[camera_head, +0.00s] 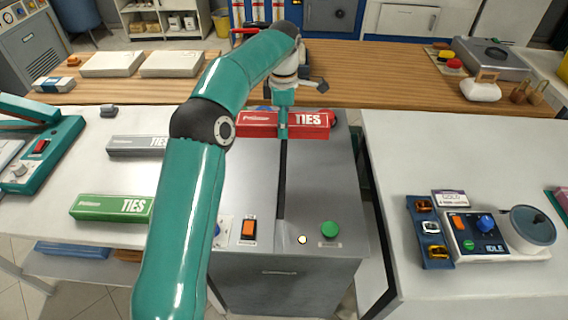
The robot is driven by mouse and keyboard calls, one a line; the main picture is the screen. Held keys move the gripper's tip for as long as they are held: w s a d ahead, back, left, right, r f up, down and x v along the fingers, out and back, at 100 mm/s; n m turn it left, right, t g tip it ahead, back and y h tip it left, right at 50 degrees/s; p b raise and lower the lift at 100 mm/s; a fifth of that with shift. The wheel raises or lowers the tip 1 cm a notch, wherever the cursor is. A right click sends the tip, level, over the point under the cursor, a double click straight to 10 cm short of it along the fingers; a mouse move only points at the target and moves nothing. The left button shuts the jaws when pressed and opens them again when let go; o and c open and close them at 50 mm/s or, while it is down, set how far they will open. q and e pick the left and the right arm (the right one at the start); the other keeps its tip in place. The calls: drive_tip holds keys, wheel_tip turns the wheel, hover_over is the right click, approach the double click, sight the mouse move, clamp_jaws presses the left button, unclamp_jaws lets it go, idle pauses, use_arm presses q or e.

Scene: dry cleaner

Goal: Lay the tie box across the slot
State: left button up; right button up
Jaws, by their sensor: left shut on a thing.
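A long red tie box (257,124) marked "TIES" is at the far end of the grey machine top, crosswise to the slot. The slot (282,185) is a narrow dark line running from front to back in that top. My left gripper (283,130) is shut on the red box near its middle, coming from above. I cannot tell whether the box touches the top or hangs just above it. A grey tie box (138,146) and a green tie box (110,207) lie on the white counter at left, partly hidden by my left arm. My right gripper is not in view.
The machine front has an orange switch (249,229) and a green button (330,229). A control unit with a round dish (528,228) stands on the right counter. A wooden counter (400,83) runs behind. The machine top right of the slot is clear.

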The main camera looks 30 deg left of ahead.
use_arm(q)
hover_over(283, 174)
drive_tip(key=f, duration=1.5)
drive_tip(key=shift+w+a+f, duration=0.1)
drive_tip(key=shift+w+f, duration=0.1)
drive_tip(key=shift+s, duration=0.1)
drive_tip(key=shift+f+b, duration=0.3)
drive_tip(key=shift+f, duration=0.3)
drive_tip(key=o, duration=1.2)
drive_tip(key=shift+r, duration=0.1)
drive_tip(key=shift+r+p, duration=0.65)
wheel_tip(283, 174, up, 12)
drive_tip(key=shift+f+b, duration=0.1)
drive_tip(key=shift+b, duration=0.2)
